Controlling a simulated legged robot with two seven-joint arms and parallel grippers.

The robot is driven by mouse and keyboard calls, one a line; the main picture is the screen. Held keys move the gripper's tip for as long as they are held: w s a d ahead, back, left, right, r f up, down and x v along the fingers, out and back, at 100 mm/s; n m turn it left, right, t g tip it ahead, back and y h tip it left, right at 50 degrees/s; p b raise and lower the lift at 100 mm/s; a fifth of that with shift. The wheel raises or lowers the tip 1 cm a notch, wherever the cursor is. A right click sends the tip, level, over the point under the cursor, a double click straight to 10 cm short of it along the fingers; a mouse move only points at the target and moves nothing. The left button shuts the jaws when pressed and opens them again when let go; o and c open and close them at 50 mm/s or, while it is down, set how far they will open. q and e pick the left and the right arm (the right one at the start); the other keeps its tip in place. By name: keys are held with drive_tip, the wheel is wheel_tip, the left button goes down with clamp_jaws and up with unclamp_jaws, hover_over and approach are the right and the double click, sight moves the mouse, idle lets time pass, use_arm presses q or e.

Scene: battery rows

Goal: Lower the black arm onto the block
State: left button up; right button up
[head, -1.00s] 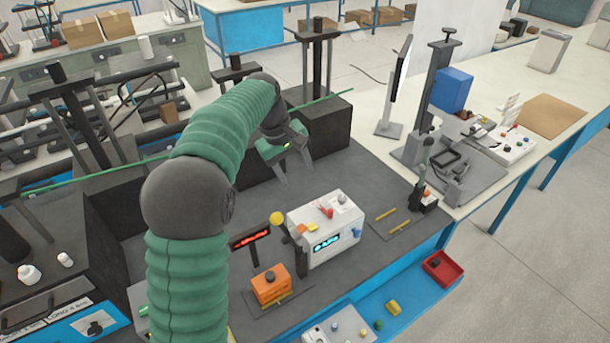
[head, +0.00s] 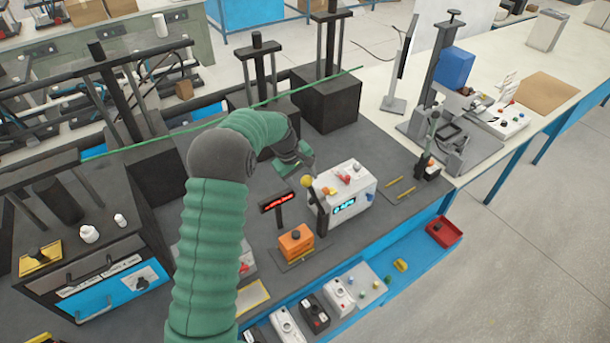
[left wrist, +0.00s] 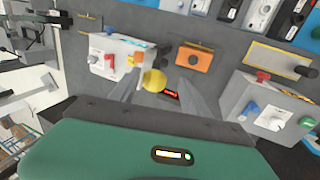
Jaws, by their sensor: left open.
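A black upright arm or post (head: 322,215) stands at the near-left side of the white box, with a yellow ball (head: 307,182) near its top. An orange block (head: 296,240) with a dark knob sits on a plate left of it; it also shows in the left wrist view (left wrist: 194,57). Another black arm (head: 430,140) stands raised at the right beside a small white and orange block (head: 433,172). I cannot tell which arm the task names. My left gripper (head: 310,168) is open above the ball. In the left wrist view the ball (left wrist: 154,80) appears between the fingers (left wrist: 160,76); contact is unclear.
A white box (head: 350,188) with a display and a small red-digit display (head: 277,202) stand close by. A red tray (head: 443,232) lies on the blue front shelf. Dark posts on blocks (head: 325,100) stand behind. Bare grey bench lies behind the white box.

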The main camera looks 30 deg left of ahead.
use_arm(q)
drive_tip(key=shift+w+a+f, duration=0.75)
drive_tip(key=shift+w+a, duration=0.05)
drive_tip(key=shift+c, duration=0.2)
drive_tip(key=shift+w+d+f, duration=0.1)
drive_tip(key=shift+w, duration=0.25)
drive_tip(key=shift+c, duration=1.1)
drive_tip(key=shift+d, duration=0.3)
drive_tip(key=shift+c, duration=1.2)
drive_tip(key=shift+d+r, duration=0.25)
drive_tip(key=shift+d, duration=0.05)
drive_tip(key=shift+c, duration=1.2)
drive_tip(key=shift+s+d+r, duration=0.2)
drive_tip(key=shift+s+r, duration=0.05)
drive_tip(key=shift+s, duration=0.1)
clamp_jaws()
drive_tip(key=shift+a, duration=0.2)
use_arm(e)
drive_tip(key=shift+w+a+f, duration=0.15)
drive_tip(key=shift+w+a, duration=0.2)
drive_tip(key=shift+w, duration=0.35)
use_arm(q)
drive_tip(key=shift+a+r, duration=0.1)
drive_tip(key=shift+a, duration=0.05)
use_arm(e)
drive_tip(key=shift+d, duration=0.1)
